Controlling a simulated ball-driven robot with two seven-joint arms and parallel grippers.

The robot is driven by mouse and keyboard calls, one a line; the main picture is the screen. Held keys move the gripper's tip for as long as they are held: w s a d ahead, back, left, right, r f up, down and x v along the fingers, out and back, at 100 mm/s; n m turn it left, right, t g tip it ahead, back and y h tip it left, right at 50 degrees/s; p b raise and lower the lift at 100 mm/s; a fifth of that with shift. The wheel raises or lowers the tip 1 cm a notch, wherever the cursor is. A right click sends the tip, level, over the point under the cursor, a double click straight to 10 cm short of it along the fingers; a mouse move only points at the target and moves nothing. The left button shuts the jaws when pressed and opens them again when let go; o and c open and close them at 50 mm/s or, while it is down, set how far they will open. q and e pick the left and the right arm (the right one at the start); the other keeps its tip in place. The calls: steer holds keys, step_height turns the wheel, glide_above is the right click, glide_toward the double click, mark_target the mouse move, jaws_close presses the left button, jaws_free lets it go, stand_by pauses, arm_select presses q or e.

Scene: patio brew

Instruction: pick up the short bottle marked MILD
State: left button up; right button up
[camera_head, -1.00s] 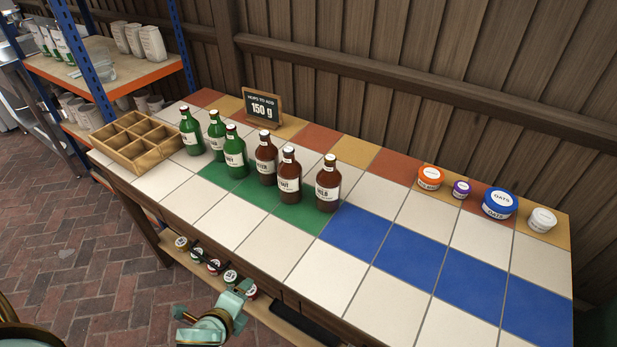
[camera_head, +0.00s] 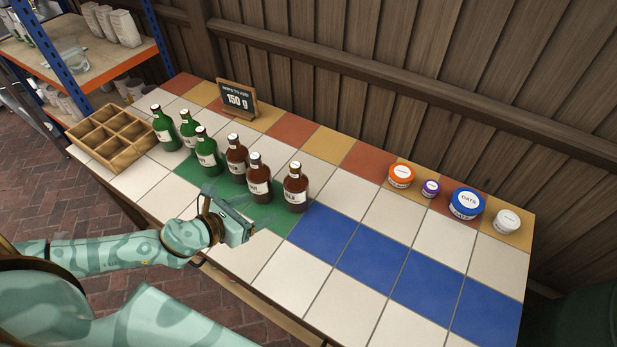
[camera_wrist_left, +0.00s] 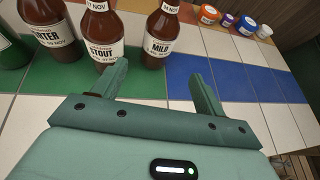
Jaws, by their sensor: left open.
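The short brown bottle marked MILD (camera_head: 296,190) stands upright at the right end of the bottle group, at the edge of the green tiles. My right gripper is not in view.
Brown STOUT (camera_head: 259,180) and PORTER (camera_head: 236,155) bottles stand left of MILD, with several green bottles (camera_head: 207,155) beyond. A wooden crate (camera_head: 112,152), a 150 g sign (camera_head: 237,98) and lidded tubs (camera_head: 466,204) stand farther off. Blue tiles (camera_head: 375,250) right of MILD are clear.

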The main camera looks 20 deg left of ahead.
mark_target(288, 194)
arm_select(q)
steer(key=shift+m, duration=0.4)
steer(key=b+x, duration=0.1)
steer(key=x, duration=1)
steer(key=shift+w+b, duration=0.1)
steer(key=shift+b, duration=0.25)
steer(key=b+x, duration=0.1)
steer(key=x, duration=0.4)
steer(key=shift+w+a+f+b, duration=0.1)
steer(key=shift+b, duration=0.25)
steer(key=c, duration=1.1)
steer(key=shift+c, duration=0.2)
